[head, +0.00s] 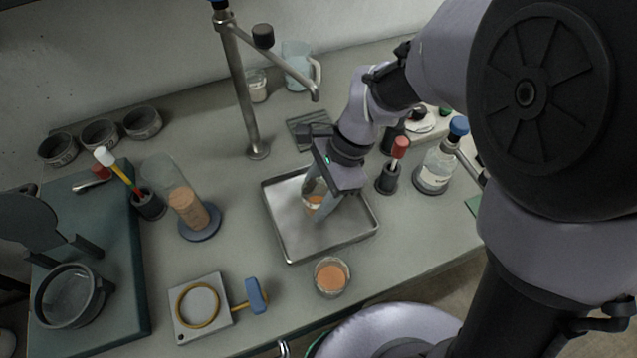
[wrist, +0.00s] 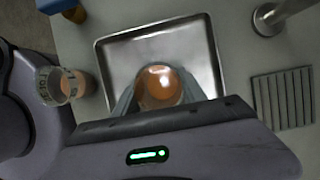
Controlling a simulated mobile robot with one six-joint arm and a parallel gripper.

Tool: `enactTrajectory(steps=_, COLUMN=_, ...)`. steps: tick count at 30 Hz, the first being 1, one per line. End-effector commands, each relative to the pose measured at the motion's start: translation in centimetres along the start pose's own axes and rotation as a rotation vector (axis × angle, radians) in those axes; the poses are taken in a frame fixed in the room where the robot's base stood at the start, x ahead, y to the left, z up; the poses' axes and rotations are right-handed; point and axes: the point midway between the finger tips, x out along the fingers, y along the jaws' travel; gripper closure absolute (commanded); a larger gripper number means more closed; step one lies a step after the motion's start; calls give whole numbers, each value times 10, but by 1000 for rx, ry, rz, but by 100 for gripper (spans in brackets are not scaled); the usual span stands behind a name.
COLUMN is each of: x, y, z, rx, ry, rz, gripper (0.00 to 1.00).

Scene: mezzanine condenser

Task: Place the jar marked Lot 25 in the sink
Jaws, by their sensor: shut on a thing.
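A shallow square metal sink basin (head: 284,238) is set in the grey counter and also shows in the wrist view (wrist: 105,58). My gripper (head: 324,203) points down over it, shut on a clear jar with orange contents (head: 313,199). In the wrist view the jar (wrist: 158,84) sits between the two fingers, over the basin floor. I cannot tell whether it touches the floor, and no marking on it is readable. A second jar with orange contents (head: 332,277) stands on the counter in front of the basin.
A tall tap (head: 243,95) rises behind the basin, beside a ribbed drain mat (head: 308,130). A red-topped holder (head: 388,178) and a blue-capped bottle (head: 436,166) stand right. A glass cylinder (head: 187,205) stands left. Another jar (head: 257,86) is near the wall.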

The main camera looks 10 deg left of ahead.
Motion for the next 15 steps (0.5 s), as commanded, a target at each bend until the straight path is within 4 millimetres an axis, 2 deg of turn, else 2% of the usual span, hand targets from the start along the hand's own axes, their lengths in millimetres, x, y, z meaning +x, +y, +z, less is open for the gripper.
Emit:
enactTrajectory(steps=8, x=2, y=0, z=-1, rx=-1, ry=1, rz=0, gripper=100)
enactTrajectory(steps=9, x=1, y=0, z=-1, rx=-1, ry=1, rz=0, gripper=44)
enactTrajectory(steps=11, x=0, y=0, z=0, rx=-1, ry=1, rz=0, gripper=32)
enactTrajectory(steps=15, x=0, y=0, z=0, rx=-1, ry=1, rz=0, gripper=30)
